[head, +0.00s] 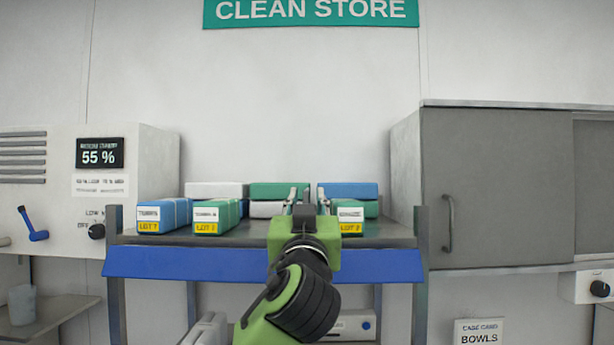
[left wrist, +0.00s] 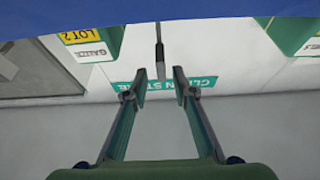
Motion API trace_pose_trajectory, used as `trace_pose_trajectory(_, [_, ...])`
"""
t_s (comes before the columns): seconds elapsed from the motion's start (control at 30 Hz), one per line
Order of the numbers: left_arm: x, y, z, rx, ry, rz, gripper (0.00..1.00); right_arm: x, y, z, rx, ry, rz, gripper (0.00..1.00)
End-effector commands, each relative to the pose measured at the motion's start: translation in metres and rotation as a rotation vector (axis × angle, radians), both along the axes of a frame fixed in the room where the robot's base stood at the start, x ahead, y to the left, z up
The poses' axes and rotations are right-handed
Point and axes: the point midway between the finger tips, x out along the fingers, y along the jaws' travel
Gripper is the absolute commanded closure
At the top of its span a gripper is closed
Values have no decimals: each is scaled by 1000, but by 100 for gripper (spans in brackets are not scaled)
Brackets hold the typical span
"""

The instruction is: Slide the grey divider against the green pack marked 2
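The green pack marked LOT 2 (head: 350,217), labelled gauze, stands at the right of the shelf. It also shows at the upper left of the left wrist view (left wrist: 90,42), which is upside down. A thin grey divider (left wrist: 159,45) shows edge-on there, standing apart from the pack. My left gripper (head: 307,195) is over the shelf front, left of that pack, and partly hides the divider in the head view. In the left wrist view its fingers (left wrist: 159,82) are open, one on each side of the divider's line, with gaps. My right gripper is out of view.
A green pack (head: 213,217) and a blue pack (head: 162,216) stand at the left of the shelf (head: 258,235). White, green and blue boxes (head: 279,190) line the back. Posts stand at both shelf ends. A grey cabinet (head: 495,185) is on the right.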

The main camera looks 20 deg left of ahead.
Motion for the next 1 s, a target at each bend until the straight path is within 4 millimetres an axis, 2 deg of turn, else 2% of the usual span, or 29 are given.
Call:
trace_pose_trajectory(0.03, [8, 3, 8, 2, 3, 3, 75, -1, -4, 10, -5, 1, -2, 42])
trace_pose_trajectory(0.2, [24, 8, 12, 1, 0, 3, 75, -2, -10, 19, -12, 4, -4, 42])
trace_pose_trajectory(0.37, [29, 8, 12, 1, -1, 0, 75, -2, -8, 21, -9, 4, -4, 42])
trace_pose_trajectory(0.57, [29, 8, 12, 1, -1, 0, 75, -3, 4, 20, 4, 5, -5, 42])
trace_pose_trajectory(0.67, [29, 8, 12, 1, -1, 0, 96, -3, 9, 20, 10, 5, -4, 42])
trace_pose_trajectory(0.7, [28, 8, 12, 1, -1, 0, 100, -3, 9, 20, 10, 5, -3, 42])
trace_pose_trajectory(0.87, [29, 8, 12, 1, -1, 1, 100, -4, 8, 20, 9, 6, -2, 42])
trace_pose_trajectory(1.0, [30, 2, 9, -4, -3, -2, 100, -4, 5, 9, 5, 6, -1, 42])
